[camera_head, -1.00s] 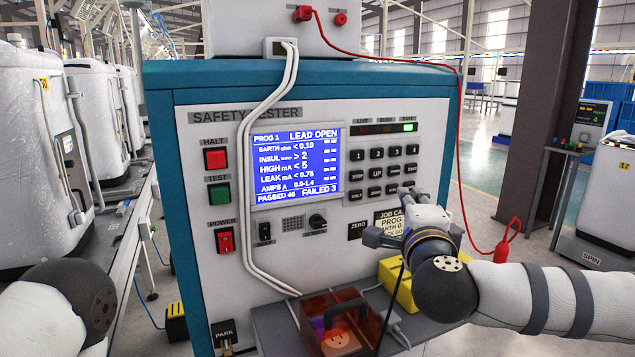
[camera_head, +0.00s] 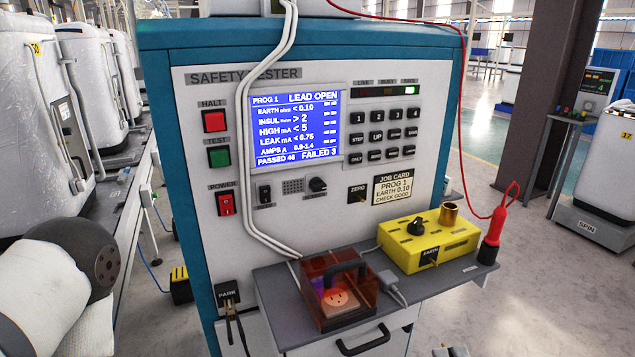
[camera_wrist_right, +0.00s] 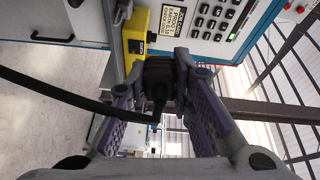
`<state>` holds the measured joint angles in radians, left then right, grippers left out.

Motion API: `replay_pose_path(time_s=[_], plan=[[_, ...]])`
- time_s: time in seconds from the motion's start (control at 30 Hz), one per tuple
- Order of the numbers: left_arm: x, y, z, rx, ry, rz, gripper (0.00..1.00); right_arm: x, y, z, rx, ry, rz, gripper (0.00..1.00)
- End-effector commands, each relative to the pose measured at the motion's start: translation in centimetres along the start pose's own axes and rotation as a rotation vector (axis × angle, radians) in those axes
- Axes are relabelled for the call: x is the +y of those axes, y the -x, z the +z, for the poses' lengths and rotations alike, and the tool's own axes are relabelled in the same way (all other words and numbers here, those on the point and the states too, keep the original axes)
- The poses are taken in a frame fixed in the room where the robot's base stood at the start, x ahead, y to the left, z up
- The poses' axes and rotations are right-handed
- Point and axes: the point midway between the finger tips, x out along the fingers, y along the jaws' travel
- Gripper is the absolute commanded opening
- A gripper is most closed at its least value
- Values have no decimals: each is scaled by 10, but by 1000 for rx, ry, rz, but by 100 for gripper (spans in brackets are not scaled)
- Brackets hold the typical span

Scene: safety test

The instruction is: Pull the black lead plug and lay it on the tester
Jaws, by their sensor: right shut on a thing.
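The black lead plug (camera_wrist_right: 160,80) is in the right wrist view, between the two fingers of my right gripper (camera_wrist_right: 165,95), which is shut on it. Its thick black cable runs off to the left. Grey tips at the bottom edge of the head view (camera_head: 450,351) seem to be this gripper; the plug is not visible there. The safety tester (camera_head: 215,270) stands in the middle with its screen reading LEAD OPEN. Its ZERO (camera_head: 357,194) and EARTH (camera_head: 431,257) points show no plug in them. My left gripper is out of view; only its arm shows.
On the tester's shelf (camera_head: 275,300) stand a red clear-lidded socket box (camera_head: 335,290), a yellow box (camera_head: 410,250) with a brass cylinder (camera_head: 449,214), and a red probe (camera_head: 495,235) at the right end. Leads hang at PARK (camera_head: 228,293). White machines (camera_head: 50,130) line the left.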

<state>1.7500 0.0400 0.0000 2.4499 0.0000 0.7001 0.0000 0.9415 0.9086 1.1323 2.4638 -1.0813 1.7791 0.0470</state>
Motion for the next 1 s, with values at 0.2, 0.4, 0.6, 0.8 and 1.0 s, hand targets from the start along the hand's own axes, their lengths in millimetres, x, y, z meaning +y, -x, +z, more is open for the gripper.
replay_pose_path(time_s=[0.2, 0.4, 0.6, 0.8, 1.0], plan=[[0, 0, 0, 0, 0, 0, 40, -2, -2, 2, -3, 547, -8, 0], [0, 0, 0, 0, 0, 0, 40, -1, -1, 0, -1, 1145, -1, 0], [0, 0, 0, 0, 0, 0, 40, -1, -1, 0, -1, 1441, 0, 0], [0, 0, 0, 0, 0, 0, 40, -1, -1, 0, -1, 1448, 0, 0], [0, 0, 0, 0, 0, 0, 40, 0, -1, 0, 1, 1450, 0, 0]])
